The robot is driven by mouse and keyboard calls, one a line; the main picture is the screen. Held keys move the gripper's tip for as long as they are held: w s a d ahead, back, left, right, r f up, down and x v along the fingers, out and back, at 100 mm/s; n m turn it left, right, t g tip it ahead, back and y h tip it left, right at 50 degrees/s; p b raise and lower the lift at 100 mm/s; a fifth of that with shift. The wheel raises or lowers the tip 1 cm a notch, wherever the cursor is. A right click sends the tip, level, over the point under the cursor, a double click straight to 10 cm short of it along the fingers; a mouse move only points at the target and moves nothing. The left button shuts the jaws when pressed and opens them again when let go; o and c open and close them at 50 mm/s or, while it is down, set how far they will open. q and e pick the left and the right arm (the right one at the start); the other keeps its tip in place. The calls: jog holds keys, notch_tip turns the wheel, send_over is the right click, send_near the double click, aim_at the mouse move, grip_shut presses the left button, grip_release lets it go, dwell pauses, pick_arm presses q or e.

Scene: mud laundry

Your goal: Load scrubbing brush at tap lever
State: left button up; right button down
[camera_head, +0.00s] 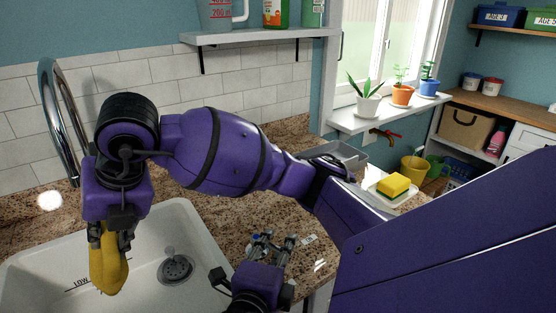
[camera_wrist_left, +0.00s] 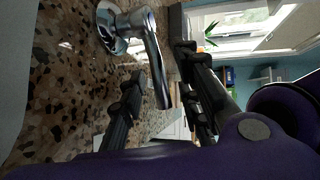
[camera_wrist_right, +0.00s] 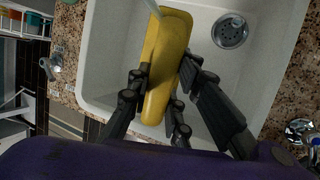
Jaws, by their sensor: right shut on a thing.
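My right gripper (camera_head: 108,245) is shut on a long yellow thing (camera_head: 107,266), apparently the scrubbing brush, and holds it hanging over the white sink (camera_head: 200,225). In the right wrist view the yellow brush (camera_wrist_right: 166,65) lies between the fingers (camera_wrist_right: 160,95); its bristles are not seen. A chrome tap lever (camera_wrist_left: 150,60) stands on the granite counter in the left wrist view, its end reaching between the fingers of my left gripper (camera_wrist_left: 160,95). In the head view the left gripper (camera_head: 272,243) is open at the sink's right edge. Contact with the lever cannot be told.
A chrome arched spout (camera_head: 60,110) rises at the sink's left back. A drain (camera_head: 175,269) shows in the sink floor. A yellow-green sponge (camera_head: 393,186) sits on a dish at right. My right arm crosses the counter. Potted plants stand on the window sill (camera_head: 380,118).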

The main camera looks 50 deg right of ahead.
pick_arm(q)
grip_shut()
dwell(0.3)
jog(key=shift+a+m+g, duration=0.15)
jog(key=shift+m+g, duration=0.25)
jog(key=shift+g, duration=0.1)
grip_release()
dwell(0.3)
jog(key=v, duration=1.2)
jog(key=shift+a+f, duration=0.1)
jog(key=shift+f, duration=0.1)
